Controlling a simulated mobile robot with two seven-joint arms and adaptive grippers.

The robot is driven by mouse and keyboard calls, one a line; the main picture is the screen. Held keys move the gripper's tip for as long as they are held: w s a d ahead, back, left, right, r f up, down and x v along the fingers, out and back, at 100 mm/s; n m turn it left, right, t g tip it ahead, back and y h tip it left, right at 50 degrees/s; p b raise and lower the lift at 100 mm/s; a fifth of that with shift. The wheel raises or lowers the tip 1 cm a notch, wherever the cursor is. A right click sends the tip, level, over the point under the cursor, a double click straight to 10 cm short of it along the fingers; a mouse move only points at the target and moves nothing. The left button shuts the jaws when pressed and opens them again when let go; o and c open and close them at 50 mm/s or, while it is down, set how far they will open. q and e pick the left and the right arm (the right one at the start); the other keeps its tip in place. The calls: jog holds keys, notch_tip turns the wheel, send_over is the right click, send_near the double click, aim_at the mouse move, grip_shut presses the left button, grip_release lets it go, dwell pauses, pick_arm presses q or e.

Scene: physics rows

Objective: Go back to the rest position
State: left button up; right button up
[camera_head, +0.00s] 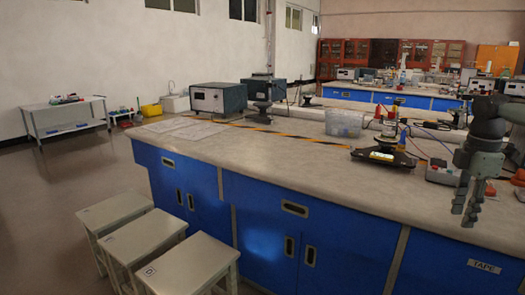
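My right gripper (466,213) hangs at the right side of the view, fingers pointing down, in front of the near bench's front edge. Its two fingers show apart, with nothing between them. My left gripper is not in view. The near bench (290,150) has a pale top and blue cabinet doors.
A black device with a yellow-lit base (384,156), a clear plastic box (344,123) and a grey instrument box (217,99) stand on the bench. A grey-and-red box (442,173) sits close behind my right gripper. Three stools (187,265) stand at the front left.

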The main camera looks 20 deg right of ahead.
jog(key=s+a+f+m+y, duration=0.1)
jog(key=s+a+f+y, duration=0.15)
jog(key=f, duration=0.35)
jog(key=s+a+f+m+y, duration=0.1)
jog(key=s+f+y, duration=0.1)
jog(key=s+f, duration=0.35)
jog(key=s+a+f+m+y, duration=0.1)
jog(key=s+f+y, duration=0.1)
jog(key=f, duration=0.6)
jog(key=s+a+f+m+t+y, duration=0.1)
jog(key=s+a+f+m+y, duration=0.1)
jog(key=s+a+f, duration=0.35)
jog(key=s+a+f+m+t+y, duration=0.2)
jog(key=a+f, duration=0.6)
jog(key=a, duration=0.1)
jog(key=d+f+m+g+h, duration=0.1)
jog(key=d+f+h, duration=0.4)
jog(key=f+h, duration=0.25)
jog(key=d+f+g+h, duration=0.1)
jog(key=d+f+h, duration=0.45)
jog(key=f, duration=0.25)
jog(key=a+f+m+y, duration=0.1)
jog(key=a+f, duration=0.2)
jog(key=a, duration=0.8)
jog(key=a+f+m+t+y, duration=0.1)
jog(key=a+f, duration=0.2)
jog(key=a, duration=0.9)
jog(key=shift+a+f, duration=0.15)
jog(key=shift+f, duration=0.15)
